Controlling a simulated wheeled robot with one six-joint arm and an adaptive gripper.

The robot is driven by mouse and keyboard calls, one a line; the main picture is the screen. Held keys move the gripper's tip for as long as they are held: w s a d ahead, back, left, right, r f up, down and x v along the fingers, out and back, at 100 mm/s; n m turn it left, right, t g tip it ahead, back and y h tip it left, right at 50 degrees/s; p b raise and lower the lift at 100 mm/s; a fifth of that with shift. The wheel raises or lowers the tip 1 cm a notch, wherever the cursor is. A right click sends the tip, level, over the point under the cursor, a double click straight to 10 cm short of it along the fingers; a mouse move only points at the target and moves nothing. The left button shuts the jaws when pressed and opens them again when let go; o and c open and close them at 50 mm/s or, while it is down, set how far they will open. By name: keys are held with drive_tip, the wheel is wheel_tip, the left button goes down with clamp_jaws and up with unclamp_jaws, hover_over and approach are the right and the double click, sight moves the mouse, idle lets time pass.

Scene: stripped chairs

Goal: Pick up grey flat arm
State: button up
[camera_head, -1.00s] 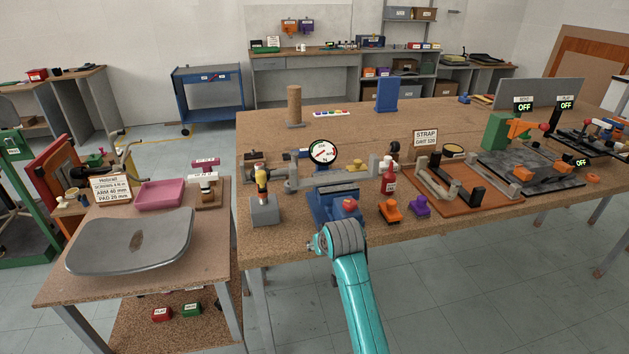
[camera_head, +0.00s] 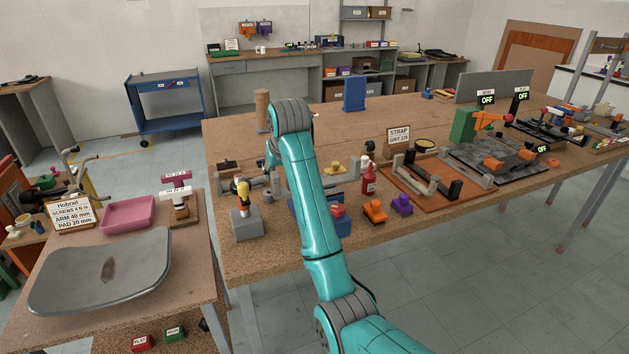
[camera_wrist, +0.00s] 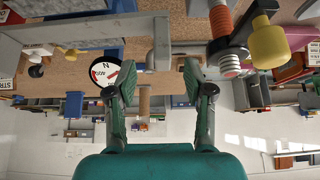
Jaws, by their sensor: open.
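My gripper is open and empty in the wrist view (camera_wrist: 158,75), with its two fingers apart. In the head view my arm hides it, above the left part of the main workbench. A grey bent arm (camera_head: 418,173) lies on the brown tray (camera_head: 408,188) beside a black one. A grey bar also crosses the upper left of the wrist view (camera_wrist: 85,30), close to the fingers. I cannot tell whether this bar is a flat arm or part of the gauge fixture. My arm partly hides that fixture in the head view.
A driver (camera_head: 243,192) stands in a grey block (camera_head: 246,222) at the bench's left end. A red bottle (camera_head: 369,178), orange clamp (camera_head: 374,211) and purple clamp (camera_head: 401,204) stand near the front edge. A side table holds a grey seat panel (camera_head: 100,272) and pink tray (camera_head: 127,214).

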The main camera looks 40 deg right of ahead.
sight(275, 183)
drive_tip(key=shift+x, duration=4)
drive_tip(key=shift+a, duration=0.15)
drive_tip(key=shift+r, duration=0.1)
clamp_jaws()
